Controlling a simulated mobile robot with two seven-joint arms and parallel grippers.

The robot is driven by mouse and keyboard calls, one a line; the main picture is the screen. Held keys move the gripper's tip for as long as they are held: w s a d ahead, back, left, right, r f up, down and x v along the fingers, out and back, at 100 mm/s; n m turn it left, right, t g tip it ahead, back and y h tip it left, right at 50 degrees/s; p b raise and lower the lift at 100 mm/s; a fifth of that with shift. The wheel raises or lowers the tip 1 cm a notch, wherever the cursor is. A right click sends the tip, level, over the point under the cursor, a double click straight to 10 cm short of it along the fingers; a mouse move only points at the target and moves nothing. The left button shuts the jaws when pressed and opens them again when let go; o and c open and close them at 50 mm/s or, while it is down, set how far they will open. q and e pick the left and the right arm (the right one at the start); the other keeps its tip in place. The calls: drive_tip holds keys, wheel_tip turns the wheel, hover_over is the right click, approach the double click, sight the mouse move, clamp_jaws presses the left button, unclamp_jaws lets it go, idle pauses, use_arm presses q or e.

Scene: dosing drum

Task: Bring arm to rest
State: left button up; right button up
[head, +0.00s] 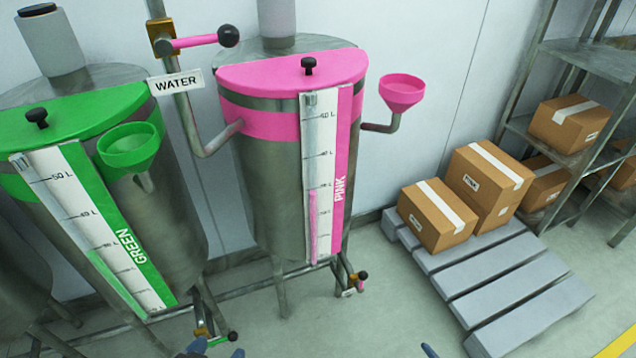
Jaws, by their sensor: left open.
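Only the tips of my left gripper (217,350) show, at the bottom edge of the head view, left of centre. The two blue-grey fingertips are apart, with nothing seen between them. They appear just below the green-handled drain valve (220,338) in the picture; I cannot tell the distance to it. A single dark blue tip, seemingly of my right gripper (428,350), shows at the bottom edge right of centre. The rest of both arms is out of view.
The green drum (182,215) and pink drum (270,190) stand ahead, with side funnels. A water pipe with a pink-handled valve (195,42) runs between them. A grey pallet (510,270) with cardboard boxes (437,215) and a metal shelf (590,60) stand right. Floor before the pink drum is clear.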

drive_tip(key=w+d+r+n+g, duration=0.1)
drive_tip(key=d+r+n, duration=0.1)
drive_tip(key=d, duration=0.7)
drive_tip(key=w+d+r+n+g, duration=0.1)
drive_tip(key=d+n, duration=0.1)
drive_tip(key=d, duration=0.8)
drive_tip(key=s+a+r+m+g+h, duration=0.1)
drive_tip(key=s+a+r+m, duration=0.3)
drive_tip(key=a+r, duration=0.55)
drive_tip(key=s+a+r+m+g, duration=0.1)
drive_tip(key=s+a+r+m, duration=0.3)
drive_tip(key=a+r, duration=0.5)
drive_tip(key=w+a+m+t, duration=0.15)
drive_tip(key=a+m, duration=0.25)
drive_tip(key=a, duration=0.5)
use_arm(q)
wheel_tip(320, 180, up, 17)
drive_tip(key=s+a+g+y+p, duration=0.1)
drive_tip(key=a+p, duration=0.1)
drive_tip(key=p, duration=2.6)
drive_tip(key=shift+a, duration=0.25)
use_arm(e)
wheel_tip(320, 180, up, 18)
drive_tip(key=s+d+g+h, duration=0.1)
drive_tip(key=d, duration=0.1)
drive_tip(key=shift+d+f, duration=0.1)
